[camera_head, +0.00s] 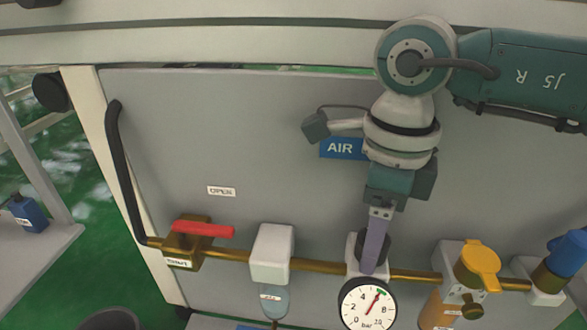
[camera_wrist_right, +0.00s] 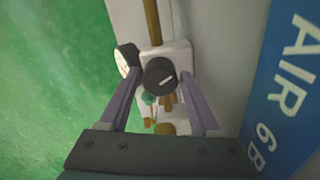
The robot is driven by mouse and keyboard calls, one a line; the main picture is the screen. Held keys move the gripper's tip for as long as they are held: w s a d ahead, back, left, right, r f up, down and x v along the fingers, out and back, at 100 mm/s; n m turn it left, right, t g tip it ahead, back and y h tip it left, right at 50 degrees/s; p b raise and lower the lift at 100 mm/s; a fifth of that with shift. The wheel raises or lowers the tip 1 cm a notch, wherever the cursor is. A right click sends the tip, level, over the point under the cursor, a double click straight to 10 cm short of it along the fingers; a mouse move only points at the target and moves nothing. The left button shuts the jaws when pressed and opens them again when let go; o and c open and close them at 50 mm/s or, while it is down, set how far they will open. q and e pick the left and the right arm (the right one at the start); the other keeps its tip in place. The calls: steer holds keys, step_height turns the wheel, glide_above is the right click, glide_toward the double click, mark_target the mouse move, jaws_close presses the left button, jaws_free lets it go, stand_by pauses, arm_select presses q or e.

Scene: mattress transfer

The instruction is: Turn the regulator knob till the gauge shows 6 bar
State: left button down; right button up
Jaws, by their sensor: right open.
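The black regulator knob (camera_wrist_right: 160,76) sits on the brass pipe line in the right wrist view. In the head view the knob (camera_head: 383,243) is partly hidden behind a finger. My right gripper (camera_wrist_right: 160,82) is open, with one finger on each side of the knob. I cannot tell whether they touch it. In the head view the right gripper (camera_head: 373,268) points down over the knob. The round gauge (camera_head: 357,313) is just below. Its red needle points up and right, close to a green mark on the dial. The exact reading is too small to tell. My left gripper is not in view.
A red-handled valve (camera_head: 203,229) and a white filter unit (camera_head: 272,254) are left of the regulator. A yellow-topped unit (camera_head: 479,264) and a blue-ended fitting (camera_head: 566,255) are right. A blue AIR sign (camera_head: 341,148) is on the grey panel (camera_head: 260,130), which is otherwise mostly clear.

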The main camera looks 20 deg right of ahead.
step_height(320, 180, up, 10)
steer(key=p, duration=0.5)
steer(key=shift+f, duration=0.1)
